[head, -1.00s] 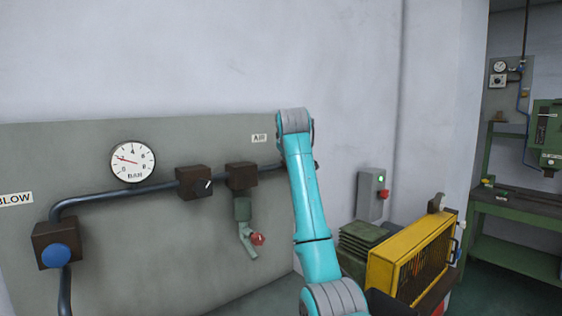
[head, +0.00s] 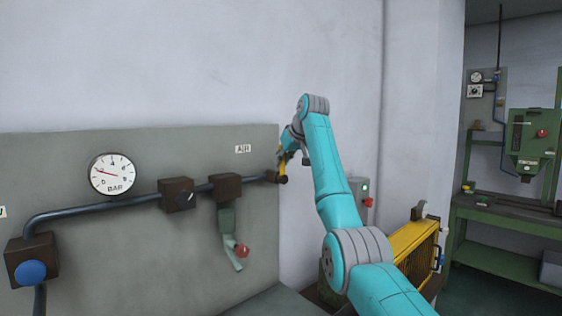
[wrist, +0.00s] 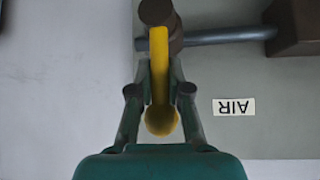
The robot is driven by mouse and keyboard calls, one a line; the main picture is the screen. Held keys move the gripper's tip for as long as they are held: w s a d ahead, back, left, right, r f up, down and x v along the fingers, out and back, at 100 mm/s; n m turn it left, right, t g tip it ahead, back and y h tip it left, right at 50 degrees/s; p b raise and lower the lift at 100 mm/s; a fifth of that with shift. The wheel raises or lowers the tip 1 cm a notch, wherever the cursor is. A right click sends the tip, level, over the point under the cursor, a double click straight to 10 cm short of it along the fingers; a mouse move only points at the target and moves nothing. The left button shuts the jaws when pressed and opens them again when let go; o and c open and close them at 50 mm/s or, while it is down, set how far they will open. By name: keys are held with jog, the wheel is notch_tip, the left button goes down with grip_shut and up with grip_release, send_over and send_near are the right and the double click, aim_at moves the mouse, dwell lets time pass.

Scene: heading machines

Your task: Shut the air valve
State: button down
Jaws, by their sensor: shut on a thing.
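The air valve (head: 273,177) sits at the right end of the dark pipe, below the AIR label (head: 243,149). Its yellow lever (wrist: 159,70) ends in a round yellow knob (wrist: 162,118) and lies square across the pipe (wrist: 225,36). In the head view the lever (head: 283,160) points up from the pipe, partly hidden by my wrist. My gripper (wrist: 160,92) has one finger on each side of the lever, just on the valve side of the knob, and is shut on it.
A yellow guarded machine (head: 415,250) and a control box (head: 359,192) stand right of my arm.

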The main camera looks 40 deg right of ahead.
dwell(0.4)
jog(key=c, duration=1.1)
grip_release()
jog(key=v, duration=1.1)
jog(key=shift+s+r, duration=0.3)
jog(key=shift+f, duration=0.1)
